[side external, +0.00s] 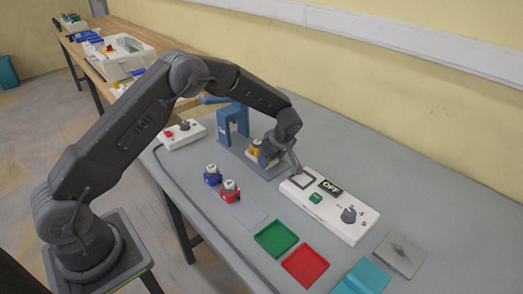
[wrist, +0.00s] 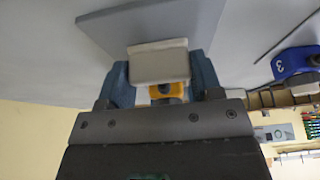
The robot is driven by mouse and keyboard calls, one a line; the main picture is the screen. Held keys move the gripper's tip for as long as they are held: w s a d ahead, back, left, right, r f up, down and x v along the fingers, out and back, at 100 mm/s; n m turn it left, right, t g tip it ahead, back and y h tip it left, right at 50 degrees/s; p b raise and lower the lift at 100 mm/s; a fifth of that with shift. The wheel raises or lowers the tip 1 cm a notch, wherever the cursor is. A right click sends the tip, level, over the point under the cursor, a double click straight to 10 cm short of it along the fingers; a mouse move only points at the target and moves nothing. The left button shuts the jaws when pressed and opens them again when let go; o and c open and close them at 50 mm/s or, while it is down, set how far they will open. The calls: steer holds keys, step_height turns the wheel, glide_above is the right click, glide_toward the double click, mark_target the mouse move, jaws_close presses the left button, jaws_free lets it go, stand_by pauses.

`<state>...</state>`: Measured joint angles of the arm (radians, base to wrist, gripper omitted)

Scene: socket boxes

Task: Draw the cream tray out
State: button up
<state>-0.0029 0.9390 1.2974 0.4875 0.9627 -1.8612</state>
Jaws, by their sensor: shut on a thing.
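In the wrist view, the cream tray (wrist: 158,64) shows as a small pale block between the two blue-grey fingers of my gripper (wrist: 160,76). The fingers are shut on it from both sides. A yellow piece (wrist: 167,91) shows just behind the tray, close to the palm. In the side external view, my gripper (side external: 266,155) is low over the grey table, beside the blue stand. The yellow piece (side external: 255,149) shows at its left. The cream tray is mostly hidden there by the gripper, and I cannot tell whether it touches the surface below.
A white control box (side external: 330,205) with an OFF display stands right of my gripper. A blue stand (side external: 236,122) is behind left. Blue (side external: 212,178) and red (side external: 230,194) numbered pieces stand in front. Green (side external: 276,239) and red (side external: 305,265) trays lie nearer the front edge.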

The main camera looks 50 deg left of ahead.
steer(key=shift+d, duration=0.4)
steer(key=o, duration=1)
steer(key=shift+o, duration=1.4)
steer(key=shift+a, duration=0.15)
steer(key=v, duration=1.4)
steer(key=shift+a, duration=0.1)
